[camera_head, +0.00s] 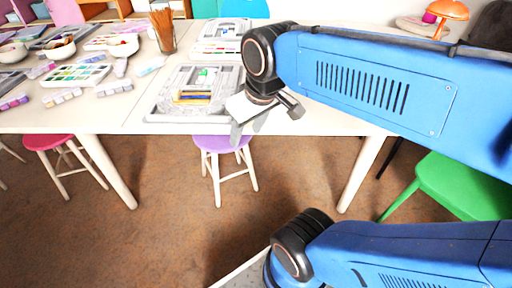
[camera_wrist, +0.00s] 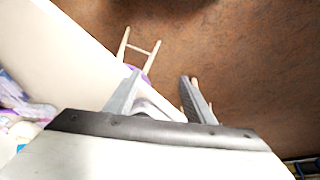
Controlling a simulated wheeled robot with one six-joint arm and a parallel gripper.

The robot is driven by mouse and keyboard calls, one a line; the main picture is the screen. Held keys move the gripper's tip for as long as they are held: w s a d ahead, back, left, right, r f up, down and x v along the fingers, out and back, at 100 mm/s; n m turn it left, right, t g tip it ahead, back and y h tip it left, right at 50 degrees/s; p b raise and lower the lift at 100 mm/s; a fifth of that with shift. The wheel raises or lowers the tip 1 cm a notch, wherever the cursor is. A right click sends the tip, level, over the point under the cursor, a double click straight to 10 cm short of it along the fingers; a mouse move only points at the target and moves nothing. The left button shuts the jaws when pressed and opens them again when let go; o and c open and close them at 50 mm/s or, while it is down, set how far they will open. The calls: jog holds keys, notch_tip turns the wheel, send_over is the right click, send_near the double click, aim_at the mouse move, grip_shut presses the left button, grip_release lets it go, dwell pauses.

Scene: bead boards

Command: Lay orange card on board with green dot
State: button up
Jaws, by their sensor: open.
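My gripper (camera_head: 249,127) is open and empty, just past the front edge of the table, over the purple stool. In the wrist view, my gripper (camera_wrist: 160,80) points down toward the floor, its two fingers apart. A grey board (camera_head: 161,107) lies on the table just left of my gripper. A small green patch (camera_head: 204,73) shows on its far part; I cannot tell if it is the green dot. Yellow, orange and blue strips (camera_head: 192,97) lie on its near part. I cannot make out a separate orange card for certain.
Another grey board (camera_head: 228,28) lies farther back. A glass of sticks (camera_head: 163,32) stands behind the near board. Bowls, trays and small blocks crowd the table's left. The purple stool (camera_head: 222,142) stands below the table edge, a green chair (camera_head: 455,184) at right. An orange lamp (camera_head: 445,9) stands at the back right.

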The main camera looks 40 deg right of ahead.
jog(key=shift+m+t, duration=0.3)
jog(key=shift+m, duration=0.4)
jog(key=s+f, duration=0.3)
jog(key=shift+s+d+f, duration=0.2)
jog(key=shift+f, duration=0.1)
dwell(0.4)
